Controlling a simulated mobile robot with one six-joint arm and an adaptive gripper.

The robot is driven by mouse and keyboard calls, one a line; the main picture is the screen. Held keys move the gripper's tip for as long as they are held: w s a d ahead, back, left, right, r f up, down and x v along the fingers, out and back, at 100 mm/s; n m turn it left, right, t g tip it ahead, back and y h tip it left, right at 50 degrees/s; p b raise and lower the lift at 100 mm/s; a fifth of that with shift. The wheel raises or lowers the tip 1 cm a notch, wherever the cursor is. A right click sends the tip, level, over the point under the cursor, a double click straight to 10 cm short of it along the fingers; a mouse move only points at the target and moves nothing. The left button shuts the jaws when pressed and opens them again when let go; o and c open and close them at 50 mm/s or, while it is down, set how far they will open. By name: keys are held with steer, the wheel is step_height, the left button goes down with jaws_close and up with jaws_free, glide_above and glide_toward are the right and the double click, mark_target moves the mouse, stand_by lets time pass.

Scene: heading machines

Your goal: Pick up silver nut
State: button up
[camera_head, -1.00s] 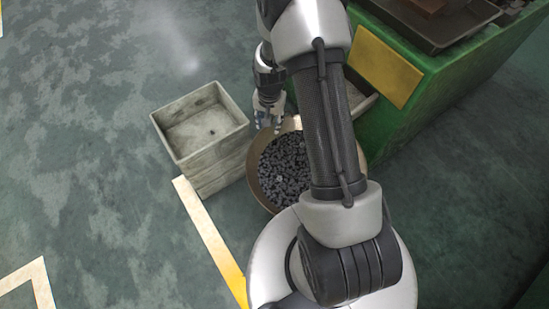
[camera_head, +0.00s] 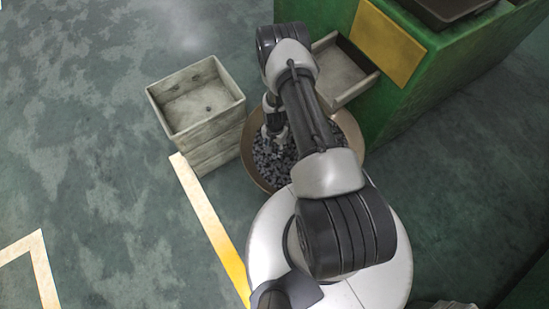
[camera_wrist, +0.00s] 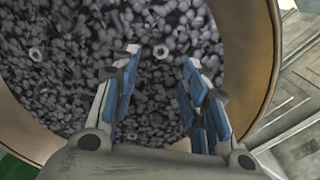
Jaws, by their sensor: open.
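A round tan bowl (camera_head: 249,169) holds a heap of small dark grey metal parts (camera_head: 265,161). It also fills most of the wrist view, with its rim (camera_wrist: 262,50) curving down the right side. In the wrist view a lighter, silver-looking nut (camera_wrist: 161,51) lies on the heap between my fingertips. Another light nut (camera_wrist: 34,53) lies farther left. My gripper (camera_wrist: 160,62) is open, its blue-padded fingers apart over the heap, with nothing held. In the head view my gripper (camera_head: 273,131) is low at the bowl, partly hidden by my arm.
A pale square box (camera_head: 199,136) stands close to the bowl's left, with a small dark piece inside. A green machine (camera_head: 400,120) with a pale open tray (camera_head: 345,75) borders the bowl on the right. Floor at the left is clear.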

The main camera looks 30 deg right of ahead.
mark_target(274, 156)
step_height(274, 156, down, 8)
steer(key=b, duration=0.2)
steer(key=shift+a+b, duration=0.15)
steer(key=shift+b, duration=0.25)
steer(key=shift+r, duration=0.1)
steer(key=shift+c, duration=0.6)
steer(key=c, duration=0.8)
steer(key=shift+r, duration=0.15)
steer(key=shift+c, duration=0.2)
